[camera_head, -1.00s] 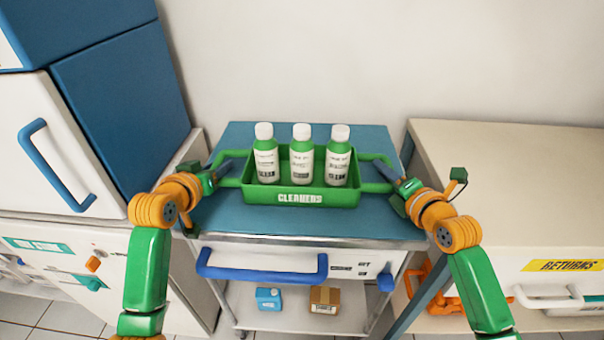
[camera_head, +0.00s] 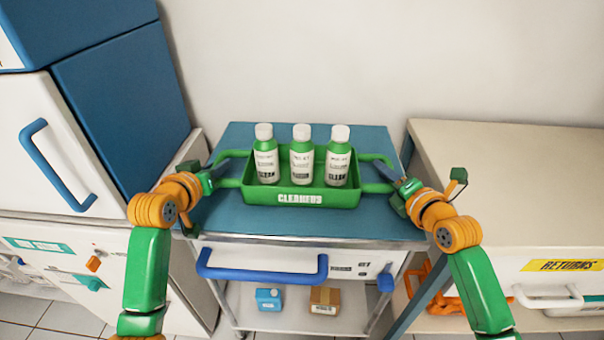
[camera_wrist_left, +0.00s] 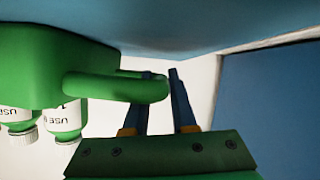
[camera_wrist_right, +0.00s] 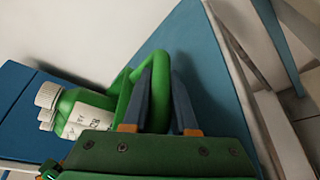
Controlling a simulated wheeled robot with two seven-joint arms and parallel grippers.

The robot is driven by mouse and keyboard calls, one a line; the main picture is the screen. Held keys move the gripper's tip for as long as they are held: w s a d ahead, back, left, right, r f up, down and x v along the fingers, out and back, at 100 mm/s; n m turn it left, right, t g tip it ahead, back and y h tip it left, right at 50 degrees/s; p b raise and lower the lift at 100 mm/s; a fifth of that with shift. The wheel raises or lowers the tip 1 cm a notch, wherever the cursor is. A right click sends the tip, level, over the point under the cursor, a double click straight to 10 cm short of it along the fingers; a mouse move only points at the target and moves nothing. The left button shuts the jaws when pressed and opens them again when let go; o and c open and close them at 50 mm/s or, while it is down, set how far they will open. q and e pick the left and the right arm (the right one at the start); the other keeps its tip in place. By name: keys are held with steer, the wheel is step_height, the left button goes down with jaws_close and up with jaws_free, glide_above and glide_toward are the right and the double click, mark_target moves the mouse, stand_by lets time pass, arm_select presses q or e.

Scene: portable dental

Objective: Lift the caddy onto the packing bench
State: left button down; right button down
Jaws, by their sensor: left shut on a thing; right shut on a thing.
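The green caddy (camera_head: 258,197), labelled CLEANERS, is level at the cart's blue top (camera_head: 225,222) in the head view. I cannot tell whether it touches the top or is slightly above it. Three white-capped green bottles (camera_head: 302,160) stand upright in it. My left gripper (camera_head: 218,170) is shut on the caddy's left handle, which also shows in the left wrist view (camera_wrist_left: 105,86). My right gripper (camera_head: 398,182) is shut on the right handle, seen between the fingers in the right wrist view (camera_wrist_right: 160,60).
A beige-topped bench (camera_head: 510,155) with a yellow RETURNS label (camera_head: 562,266) stands to the right, its visible top clear. A blue and white cabinet (camera_head: 125,90) rises at left. The cart's front has a blue handle (camera_head: 262,272). A wall is behind.

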arm_select(q)
steer(key=shift+f, duration=0.3)
stand_by(0.4)
